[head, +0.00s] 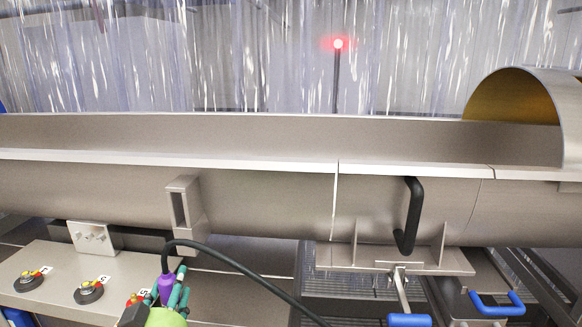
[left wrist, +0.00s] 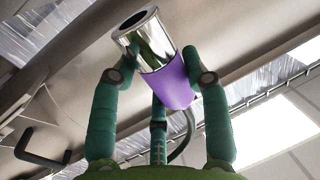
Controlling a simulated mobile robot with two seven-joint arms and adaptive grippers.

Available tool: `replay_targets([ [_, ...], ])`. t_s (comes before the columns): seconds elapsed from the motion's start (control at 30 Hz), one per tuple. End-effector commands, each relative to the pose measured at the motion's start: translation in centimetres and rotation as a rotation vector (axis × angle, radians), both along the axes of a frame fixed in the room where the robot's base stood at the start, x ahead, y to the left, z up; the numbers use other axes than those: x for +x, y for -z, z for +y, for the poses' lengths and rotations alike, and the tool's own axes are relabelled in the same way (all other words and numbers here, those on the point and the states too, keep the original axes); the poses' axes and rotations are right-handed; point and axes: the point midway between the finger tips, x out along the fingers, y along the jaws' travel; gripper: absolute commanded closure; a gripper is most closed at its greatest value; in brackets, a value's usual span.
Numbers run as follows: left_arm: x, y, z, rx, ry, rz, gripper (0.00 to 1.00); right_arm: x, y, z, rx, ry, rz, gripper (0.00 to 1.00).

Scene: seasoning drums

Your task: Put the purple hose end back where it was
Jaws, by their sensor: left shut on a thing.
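The purple hose end (head: 167,287) is at the bottom of the head view, with its black hose (head: 230,262) arching up and away to the right. My left gripper (head: 166,297), with green fingers, is shut around it. In the left wrist view the hose end shows a purple sleeve (left wrist: 170,82) and a shiny metal tube (left wrist: 148,42) with an open dark mouth. The green fingers of the left gripper (left wrist: 160,74) close around it from the sides and behind. The tube points up, tilted left in that view, and appears free at its mouth. My right gripper is in neither view.
A metal ledge (head: 60,296) at lower left carries round black fittings (head: 88,291) with number labels; a red one is partly hidden by my gripper. A long steel drum (head: 260,198) spans behind, with a black handle (head: 409,215). Blue handles (head: 497,304) stand lower right.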

Motion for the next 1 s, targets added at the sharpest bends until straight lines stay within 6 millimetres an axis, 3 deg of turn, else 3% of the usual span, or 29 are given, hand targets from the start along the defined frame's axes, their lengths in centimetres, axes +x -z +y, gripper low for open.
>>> replay_targets([
  [0.03, -1.2, 1.8, -0.4, 0.006, 0.016, 0.011, 0.92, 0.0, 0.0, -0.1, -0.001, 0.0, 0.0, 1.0],
  [0.2, -5.1, 5.7, -2.0, 0.005, 0.07, 0.011, 0.92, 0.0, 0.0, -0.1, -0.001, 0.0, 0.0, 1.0],
  [0.5, -10.6, 9.1, -3.7, -0.022, 0.129, 0.004, 0.92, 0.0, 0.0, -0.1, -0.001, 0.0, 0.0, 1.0],
  [0.73, -11.7, 9.4, -4.0, -0.03, 0.139, -0.002, 0.92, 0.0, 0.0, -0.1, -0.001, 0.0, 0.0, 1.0],
  [1.0, -10.9, 9.5, -4.2, -0.032, 0.147, -0.004, 0.92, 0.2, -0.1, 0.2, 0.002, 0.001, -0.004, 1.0],
])
